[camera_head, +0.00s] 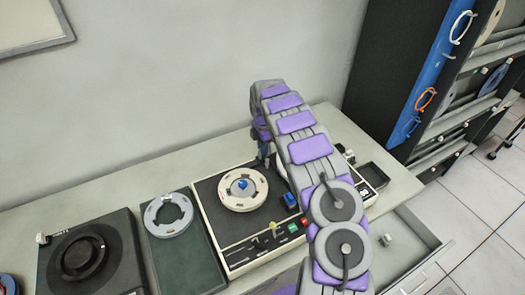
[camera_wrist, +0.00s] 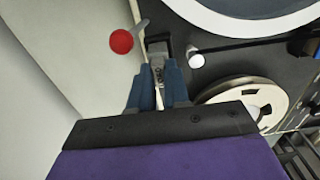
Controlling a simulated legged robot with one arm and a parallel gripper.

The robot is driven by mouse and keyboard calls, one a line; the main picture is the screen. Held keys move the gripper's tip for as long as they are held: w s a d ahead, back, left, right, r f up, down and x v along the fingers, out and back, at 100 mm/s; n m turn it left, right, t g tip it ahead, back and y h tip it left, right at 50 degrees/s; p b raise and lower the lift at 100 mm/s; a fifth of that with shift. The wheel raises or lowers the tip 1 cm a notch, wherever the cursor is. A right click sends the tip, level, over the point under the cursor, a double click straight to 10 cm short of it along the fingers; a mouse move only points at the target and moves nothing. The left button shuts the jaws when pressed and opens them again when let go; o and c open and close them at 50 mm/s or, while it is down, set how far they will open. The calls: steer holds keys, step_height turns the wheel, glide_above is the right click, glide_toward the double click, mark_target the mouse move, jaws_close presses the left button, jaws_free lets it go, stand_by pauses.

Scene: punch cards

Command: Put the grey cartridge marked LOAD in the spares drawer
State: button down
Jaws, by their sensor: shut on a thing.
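My gripper (camera_head: 264,152) is at the back of the tape machine (camera_head: 225,225), with my arm across its right part. In the wrist view, its fingers (camera_wrist: 158,68) are shut on a small grey piece, mostly hidden between them; I cannot read any mark on it. Beside the fingertips is a red knob (camera_wrist: 121,41) on a short grey lever. An open pale drawer (camera_head: 432,240) sticks out at the lower right, with a small light grey block (camera_head: 386,240) in it. No LOAD marking is legible, nor any drawer label.
A blue block (camera_head: 290,199) stands on the machine by a cream reel (camera_head: 243,187). A grey ring (camera_head: 168,214) lies on a dark green mat (camera_head: 185,262). A black turntable unit (camera_head: 92,255) is at the left. A wall stands behind the table, a dark rack (camera_head: 395,75) at the right.

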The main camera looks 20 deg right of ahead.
steer(key=shift+r+p, duration=1)
steer(key=shift+r, duration=1.1)
